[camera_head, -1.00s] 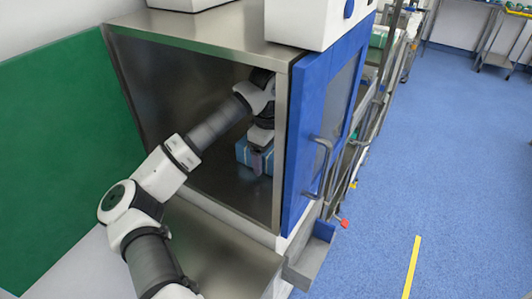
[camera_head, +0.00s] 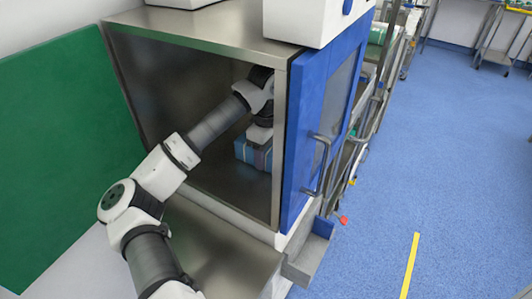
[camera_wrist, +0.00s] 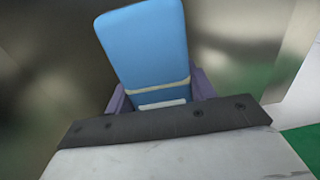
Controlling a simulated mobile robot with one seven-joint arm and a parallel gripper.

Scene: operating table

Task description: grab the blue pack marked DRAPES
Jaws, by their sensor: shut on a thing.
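The blue pack (camera_head: 254,153) is inside the steel cabinet, near the open front on the right side. In the wrist view the blue pack (camera_wrist: 148,45) shows a pale band across it and a white label at its lower end; the writing cannot be read. My gripper (camera_wrist: 160,98) has its purple-grey fingers on both sides of the pack and is shut on it. In the head view my gripper (camera_head: 260,145) is over the pack, and the fingers are mostly hidden. I cannot tell whether the pack touches the cabinet floor.
The steel cabinet (camera_head: 215,35) stands open, with its blue door (camera_head: 297,150) swung out at the right. A steel surface (camera_head: 220,245) lies in front of it. A green panel (camera_head: 60,150) is at the left.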

